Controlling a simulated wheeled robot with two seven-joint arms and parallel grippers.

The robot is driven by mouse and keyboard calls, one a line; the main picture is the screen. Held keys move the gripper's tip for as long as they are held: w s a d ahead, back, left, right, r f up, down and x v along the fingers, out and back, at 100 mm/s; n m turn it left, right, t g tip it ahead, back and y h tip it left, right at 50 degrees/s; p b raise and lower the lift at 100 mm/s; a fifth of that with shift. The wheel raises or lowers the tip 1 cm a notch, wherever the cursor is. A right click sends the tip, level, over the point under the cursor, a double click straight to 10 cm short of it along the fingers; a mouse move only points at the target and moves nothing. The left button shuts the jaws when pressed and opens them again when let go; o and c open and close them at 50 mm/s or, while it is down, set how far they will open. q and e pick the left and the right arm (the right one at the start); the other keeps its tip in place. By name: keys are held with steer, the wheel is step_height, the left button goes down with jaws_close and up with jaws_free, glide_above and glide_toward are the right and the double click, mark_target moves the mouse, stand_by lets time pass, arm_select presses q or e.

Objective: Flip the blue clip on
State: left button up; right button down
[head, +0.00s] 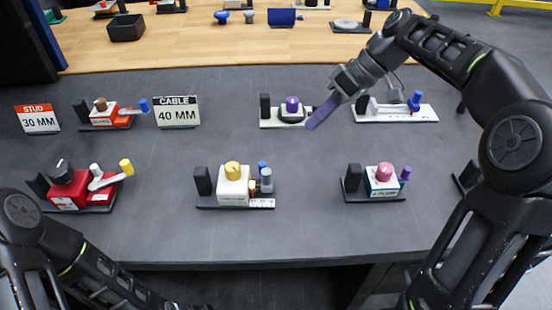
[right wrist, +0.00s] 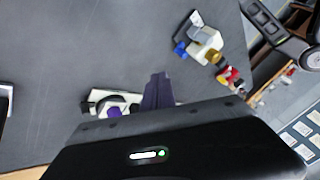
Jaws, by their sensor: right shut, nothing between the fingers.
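Several blue parts show, and I cannot tell for sure which one is the clip. A blue upright part (head: 415,100) stands on the white fixture (head: 396,114) at the right. Another blue-tipped lever (head: 144,105) is on the orange-red fixture at the left, and a small blue part (head: 263,169) sits beside the yellow knob. My right gripper (head: 322,112) is shut and empty, above the table just right of the purple-knob fixture (head: 292,122). Its fingers also show in the right wrist view (right wrist: 158,92), beside the purple knob (right wrist: 115,110). My left gripper is out of view.
Front fixtures carry a yellow knob (head: 232,170), a pink knob (head: 384,172) and a black knob on a red box (head: 68,195). Signs read "STUD 30 MM" (head: 37,119) and "CABLE 40 MM" (head: 177,112). The grey table between the rows is clear. A wooden table (head: 190,45) is behind.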

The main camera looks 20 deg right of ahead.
steer(key=x, duration=0.9)
steer(key=shift+a+f, duration=0.25)
steer(key=a, duration=0.1)
steer(key=s+a, duration=0.1)
steer(key=a+p, duration=0.1)
steer(key=shift+s, duration=0.25)
steer(key=shift+s+a+f, duration=0.1)
steer(key=shift+a, duration=0.2)
